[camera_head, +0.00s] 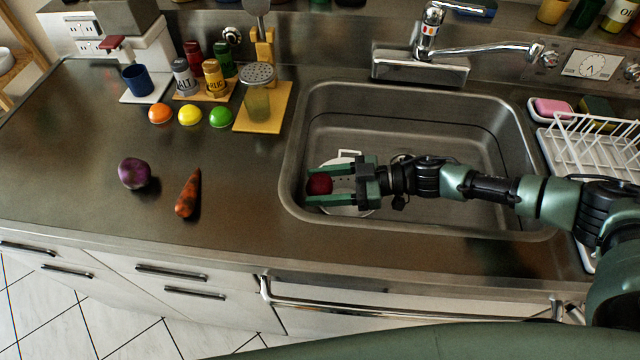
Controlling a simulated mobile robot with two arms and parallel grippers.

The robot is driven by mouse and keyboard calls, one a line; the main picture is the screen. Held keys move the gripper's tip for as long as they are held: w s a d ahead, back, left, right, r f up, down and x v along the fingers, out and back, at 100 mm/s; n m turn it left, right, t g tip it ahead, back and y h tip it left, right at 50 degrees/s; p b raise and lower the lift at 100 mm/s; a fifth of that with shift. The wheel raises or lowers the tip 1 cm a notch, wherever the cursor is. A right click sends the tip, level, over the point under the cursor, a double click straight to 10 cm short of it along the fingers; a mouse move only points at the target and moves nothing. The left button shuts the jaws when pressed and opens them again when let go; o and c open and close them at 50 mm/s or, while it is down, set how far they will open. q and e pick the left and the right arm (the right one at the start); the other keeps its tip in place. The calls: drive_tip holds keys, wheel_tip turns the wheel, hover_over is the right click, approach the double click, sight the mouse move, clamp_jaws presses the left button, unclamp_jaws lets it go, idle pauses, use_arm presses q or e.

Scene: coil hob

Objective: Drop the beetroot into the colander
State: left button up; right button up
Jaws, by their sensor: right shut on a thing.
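The beetroot (319,184) is a small dark red round thing between the fingertips of my right gripper (322,184). The gripper is shut on it, and its arm reaches in from the right over the sink. The white colander (350,156) is in the sink, below the gripper. The gripper covers much of the colander, so only parts of its rim and wall show. The beetroot appears over the left part of the colander; its exact height above it is hard to tell. My left gripper is not in view.
The sink (460,140) has a raised rim, with a tap (430,50) behind it. A purple turnip-like vegetable (134,173) and a carrot (188,194) lie on the left counter. A white dish rack (590,150) stands to the right. Spice jars (213,78) stand at the back left.

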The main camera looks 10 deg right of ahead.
drive_tip(key=shift+f, duration=0.55)
drive_tip(key=o, duration=1.5)
drive_tip(key=shift+r, duration=0.2)
drive_tip(key=v, duration=0.4)
drive_tip(key=b+v, duration=0.1)
drive_tip(key=v, duration=0.7)
drive_tip(key=shift+r+b, duration=0.4)
